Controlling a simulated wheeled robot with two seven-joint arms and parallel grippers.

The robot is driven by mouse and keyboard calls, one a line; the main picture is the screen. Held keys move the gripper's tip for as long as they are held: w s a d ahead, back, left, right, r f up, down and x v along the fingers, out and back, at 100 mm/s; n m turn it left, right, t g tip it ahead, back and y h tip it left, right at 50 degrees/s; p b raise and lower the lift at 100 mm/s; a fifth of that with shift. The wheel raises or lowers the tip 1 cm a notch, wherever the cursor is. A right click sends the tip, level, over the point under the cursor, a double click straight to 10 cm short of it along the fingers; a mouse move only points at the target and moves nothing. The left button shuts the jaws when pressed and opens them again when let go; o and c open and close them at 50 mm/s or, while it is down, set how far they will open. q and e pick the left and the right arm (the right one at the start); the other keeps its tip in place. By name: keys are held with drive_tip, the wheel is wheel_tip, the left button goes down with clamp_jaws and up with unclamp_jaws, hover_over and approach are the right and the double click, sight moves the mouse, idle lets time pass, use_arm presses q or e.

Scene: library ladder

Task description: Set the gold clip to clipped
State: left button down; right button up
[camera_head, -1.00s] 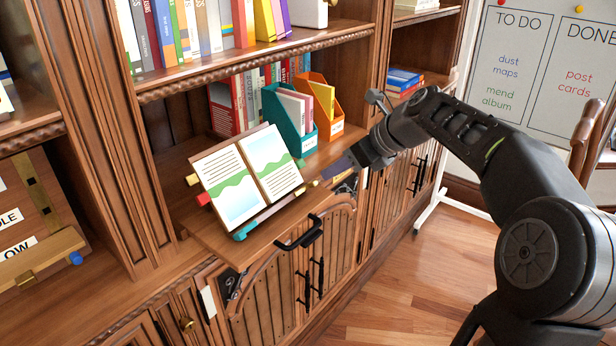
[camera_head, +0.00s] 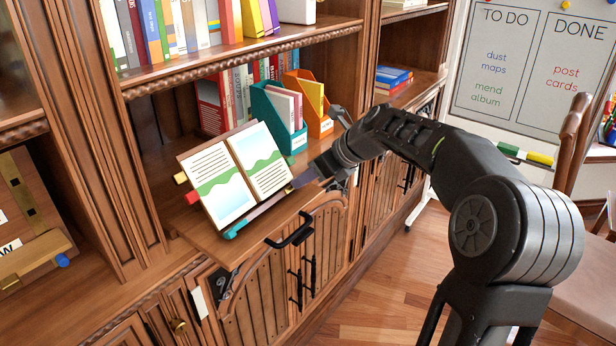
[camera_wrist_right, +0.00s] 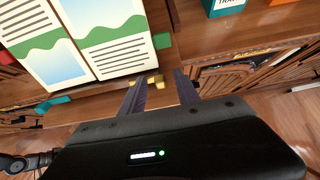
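The gold clip (camera_wrist_right: 153,81) is a small yellow piece at the lower edge of the open book (camera_wrist_right: 85,40), near its right corner. My right gripper (camera_wrist_right: 157,76) is open, with its two dark fingers spread and the clip between and just ahead of the tips. I cannot tell whether the fingers touch it. In the head view the right gripper (camera_head: 300,181) is at the book's lower right corner and largely covers the clip. The book (camera_head: 236,172) leans back on a stand with a teal-ended lower ledge (camera_head: 262,212). My left gripper is not in view.
The stand rests on a pulled-out wooden shelf board (camera_head: 205,240) with a black handle (camera_head: 290,232). A teal file box (camera_head: 276,113) and an orange file box (camera_head: 318,125) stand behind it. Red and yellow tabs stick out at the book's left. Cabinet doors are below.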

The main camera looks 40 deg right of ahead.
drive_tip(key=shift+c, duration=0.2)
clamp_jaws()
idle(0.4)
